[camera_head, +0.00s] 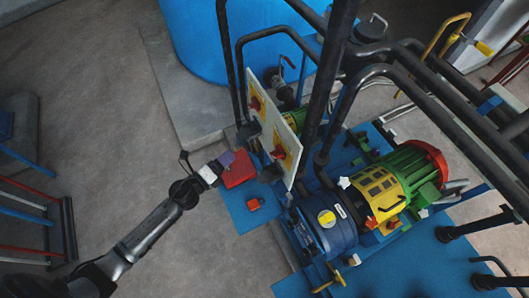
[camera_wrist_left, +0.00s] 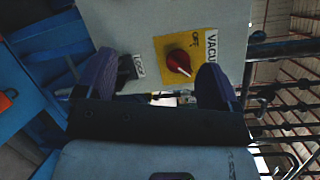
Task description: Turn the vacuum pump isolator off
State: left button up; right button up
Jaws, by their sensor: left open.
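The vacuum pump isolator is a red knob (camera_wrist_left: 178,62) on a yellow plate with "OFF" and part of "VACU" readable, on a pale panel. Its white pointer mark slants down to the right in the left wrist view. The head view shows two red isolators on the pale panel (camera_head: 291,128), an upper one (camera_head: 255,103) and a lower one (camera_head: 280,153); their labels are too small to read. My left gripper (camera_head: 226,159) is open and empty, left of the panel. In the wrist view its purple fingers (camera_wrist_left: 158,64) stand apart, in front of the panel, not holding the knob.
A black part marked "LOCK" (camera_wrist_left: 130,70) is beside the yellow plate. A red box (camera_head: 239,169) and a small red item (camera_head: 254,204) are below my gripper. Dark pipes (camera_head: 327,85) and a green-yellow pump motor (camera_head: 384,187) crowd the right.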

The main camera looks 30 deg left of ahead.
aim_at(272, 155)
pick_arm(q)
jog(key=s+d+r+m+g+h, duration=0.1)
jog(key=s+d+m+g+h, duration=0.1)
jog(key=d+m+h, duration=0.5)
jog(key=shift+m+y, duration=0.5)
jog(key=shift+y, duration=0.1)
jog(key=p+x, duration=0.1)
jog(key=x, duration=0.2)
jog(key=p+x, duration=0.1)
jog(key=x, duration=0.3)
jog(key=a+p+x, duration=0.1)
jog(key=x, duration=0.3)
jog(key=shift+w, duration=0.35)
jog(key=shift+w+d, duration=0.45)
jog(key=shift+w, duration=0.05)
jog(key=shift+c, duration=0.3)
jog(key=c, duration=0.8)
